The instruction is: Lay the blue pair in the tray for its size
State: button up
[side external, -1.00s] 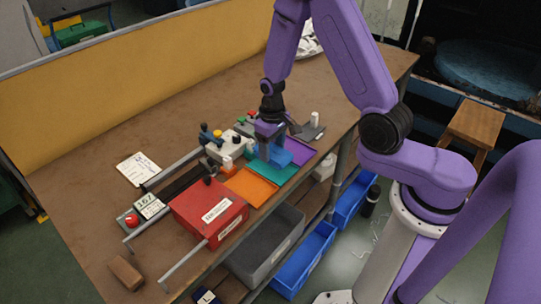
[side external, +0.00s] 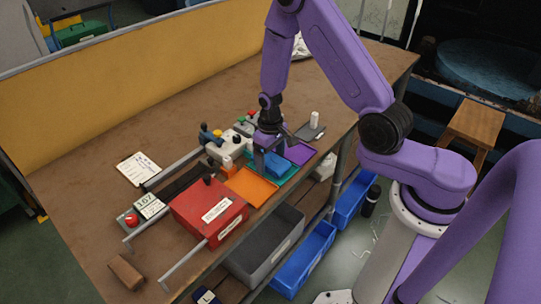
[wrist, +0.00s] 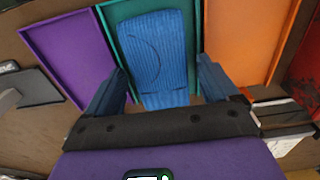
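The blue pair (side external: 277,164) is a folded ribbed bundle lying in the teal tray (side external: 290,177). In the wrist view the blue pair (wrist: 155,55) lies lengthwise between the walls of the teal tray (wrist: 111,18), its near end reaching toward my gripper. My gripper (side external: 265,162) is at the tray's left side in the side view. In the wrist view my gripper (wrist: 161,72) is open, its blue fingers spread apart on either side of the pair's near end, with gaps showing. The side view partly hides the pair behind a finger.
The purple tray (side external: 299,153) and the orange tray (side external: 252,187) flank the teal one and look empty. A red box (side external: 209,211) stands left of the orange tray. A machine with knobs (side external: 226,150) is close behind my gripper.

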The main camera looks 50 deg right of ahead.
aim_at(271, 159)
dwell(0.3)
notch_tip(271, 159, up, 12)
jog(key=s+a+r+n, duration=0.4)
jog(key=a, duration=0.1)
jog(key=s+r+n, duration=0.3)
jog(key=s+n, duration=0.1)
jog(key=s, duration=0.7)
jog(key=s+r+n, duration=0.3)
jog(key=s+n, duration=0.1)
jog(key=s, duration=0.7)
jog(key=shift+a+r+n, duration=0.15)
jog(key=shift+r+n, duration=0.1)
jog(key=shift+n, duration=0.05)
dwell(1.8)
